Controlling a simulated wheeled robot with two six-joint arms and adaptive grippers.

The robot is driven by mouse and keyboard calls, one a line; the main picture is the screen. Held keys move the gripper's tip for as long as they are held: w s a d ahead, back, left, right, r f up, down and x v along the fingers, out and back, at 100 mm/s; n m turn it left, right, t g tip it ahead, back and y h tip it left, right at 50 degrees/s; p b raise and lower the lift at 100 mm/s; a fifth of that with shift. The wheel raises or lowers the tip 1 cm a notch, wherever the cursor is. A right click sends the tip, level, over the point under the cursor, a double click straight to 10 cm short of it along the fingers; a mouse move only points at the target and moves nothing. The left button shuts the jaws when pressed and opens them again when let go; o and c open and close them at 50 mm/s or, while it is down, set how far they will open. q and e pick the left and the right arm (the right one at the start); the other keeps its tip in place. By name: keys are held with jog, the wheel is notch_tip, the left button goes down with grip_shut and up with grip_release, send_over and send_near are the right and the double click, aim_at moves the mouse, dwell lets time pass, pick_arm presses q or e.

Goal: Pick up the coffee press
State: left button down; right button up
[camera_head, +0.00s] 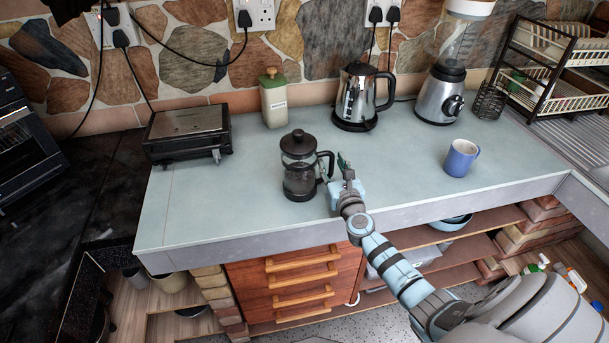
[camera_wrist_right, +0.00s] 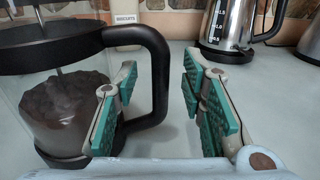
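The coffee press (camera_head: 299,172) stands upright on the pale counter, a glass jug with a black lid and black handle. In the right wrist view, the coffee press (camera_wrist_right: 60,95) fills the left side, with dark contents inside. My right gripper (camera_head: 344,166) is just right of the press, at its handle. In the wrist view, my right gripper (camera_wrist_right: 165,100) is open, and the handle's upright bar (camera_wrist_right: 158,72) appears between its fingers, with gaps on both sides. Whether a finger touches the handle is unclear. My left gripper is not in view.
A kettle (camera_head: 358,98), a blender (camera_head: 441,95) and a green-lidded canister (camera_head: 274,99) stand behind. A blue mug (camera_head: 460,158) is at right, a toaster-like appliance (camera_head: 187,134) at left. A dish rack (camera_head: 555,75) stands far right.

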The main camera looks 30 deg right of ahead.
jog(key=shift+w+d+f, duration=0.2)
jog(key=shift+w, duration=0.35)
jog(key=shift+s, duration=0.1)
grip_shut()
jog(key=shift+r, duration=0.2)
